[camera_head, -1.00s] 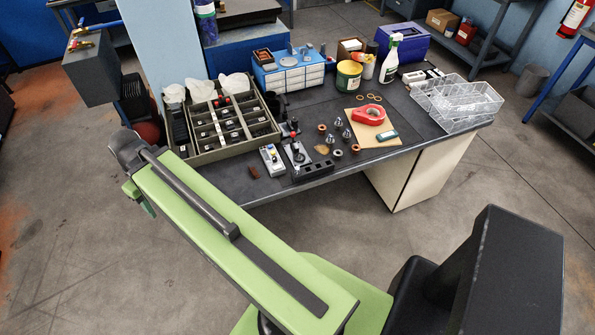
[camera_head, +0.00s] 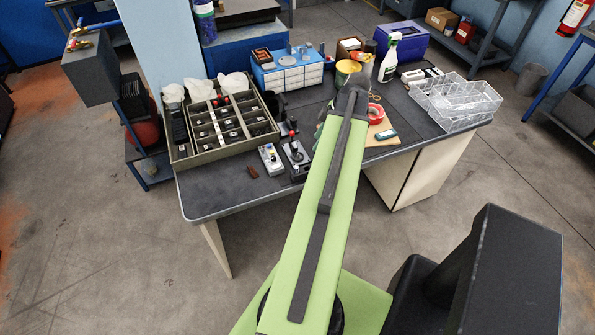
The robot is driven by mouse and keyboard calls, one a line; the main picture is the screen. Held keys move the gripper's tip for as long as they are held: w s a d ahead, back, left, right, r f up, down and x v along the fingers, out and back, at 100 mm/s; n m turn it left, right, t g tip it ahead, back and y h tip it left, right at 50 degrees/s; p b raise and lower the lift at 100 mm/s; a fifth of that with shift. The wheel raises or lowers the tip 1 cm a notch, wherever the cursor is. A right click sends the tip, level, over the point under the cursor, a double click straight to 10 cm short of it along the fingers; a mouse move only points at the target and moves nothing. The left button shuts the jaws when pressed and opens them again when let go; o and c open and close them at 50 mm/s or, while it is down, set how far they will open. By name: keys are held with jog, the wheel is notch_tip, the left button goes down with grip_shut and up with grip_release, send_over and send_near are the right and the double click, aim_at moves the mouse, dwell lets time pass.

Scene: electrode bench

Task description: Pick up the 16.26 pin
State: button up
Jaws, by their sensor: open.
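I cannot make out which object is the 16.26 pin; no such marking is readable. The small silver metal parts and copper-coloured rings on the bench mid-area are now hidden behind my arm. The divided tray (camera_head: 196,158) at the left of the bench holds small dark pieces with pale labels, too small to read. My gripper (camera_head: 319,130) is mostly hidden by my own green arm; only a small green part shows left of the arm's far end, over the bench. Its jaws are open, and I see nothing held in them.
The bench (camera_head: 225,195) has bare room at its front left. Two grey control boxes (camera_head: 271,160) stand left of my arm. A red tape dispenser (camera_head: 375,114) and green block (camera_head: 387,135) lie to its right. A spray bottle (camera_head: 389,62) and clear trays (camera_head: 458,100) stand further right.

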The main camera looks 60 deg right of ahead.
jog(key=b, duration=1.1)
send_over(297, 167)
jog(key=s, duration=0.3)
notch_tip(297, 167, down, 11)
jog(key=shift+d+f, duration=0.25)
jog(key=shift+d, duration=0.15)
jog(key=shift+w+r, duration=0.1)
jog(key=shift+w, duration=0.05)
jog(key=b+x, duration=0.5)
jog(key=shift+w, duration=0.25)
jog(key=shift+r, duration=0.1)
grip_shut()
